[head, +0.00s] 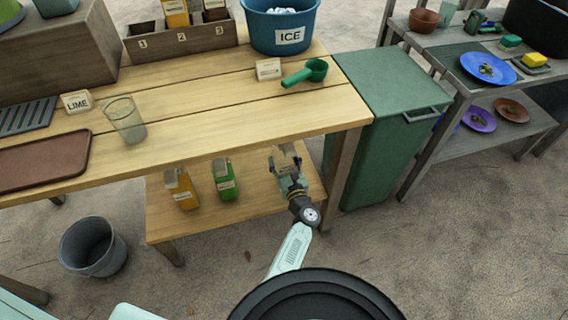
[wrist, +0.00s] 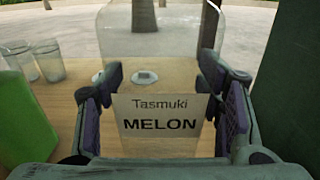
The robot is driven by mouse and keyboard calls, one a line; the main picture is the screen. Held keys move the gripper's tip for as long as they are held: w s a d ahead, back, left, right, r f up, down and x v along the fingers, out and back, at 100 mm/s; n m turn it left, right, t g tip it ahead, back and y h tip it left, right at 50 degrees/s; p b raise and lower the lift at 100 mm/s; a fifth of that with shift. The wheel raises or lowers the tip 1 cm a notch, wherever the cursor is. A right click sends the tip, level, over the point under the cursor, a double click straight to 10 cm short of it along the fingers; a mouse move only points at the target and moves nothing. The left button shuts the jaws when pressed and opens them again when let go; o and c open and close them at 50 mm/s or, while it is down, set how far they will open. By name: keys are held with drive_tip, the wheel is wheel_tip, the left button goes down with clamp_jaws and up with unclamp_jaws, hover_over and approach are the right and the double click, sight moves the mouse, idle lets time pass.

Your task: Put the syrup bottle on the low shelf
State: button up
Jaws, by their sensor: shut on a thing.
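My gripper (head: 288,172) is at the right part of the low shelf (head: 255,205), under the tabletop. In the wrist view my gripper (wrist: 163,88) has one finger on each side of a see-through bottle (wrist: 160,115) and is shut on it. Its pale label reads "Tasmuki MELON". In the head view this bottle (head: 285,157) is partly hidden by my gripper. I cannot tell whether its base touches the shelf. An orange-yellow bottle (head: 182,189) and a green bottle (head: 225,179) stand on the shelf to the left. A green surface (wrist: 22,125) fills the wrist view's left edge.
The tabletop (head: 215,105) overhangs the shelf, with a table leg (head: 342,170) and green bin (head: 368,150) at right. Glasses (wrist: 47,62) show behind in the wrist view. A glass (head: 125,120), green scoop (head: 305,73) and ice bucket (head: 280,25) are on top.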

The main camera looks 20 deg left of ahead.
drive_tip(key=shift+w+a+f+b, duration=0.1)
drive_tip(key=shift+w+f+b, duration=0.5)
drive_tip(key=shift+f, duration=0.3)
drive_tip(key=shift+w+a+f+b, duration=0.1)
drive_tip(key=shift+w+f+b, duration=0.45)
drive_tip(key=shift+f, duration=0.3)
drive_tip(key=shift+f, duration=0.2)
drive_tip(key=o, duration=1.2)
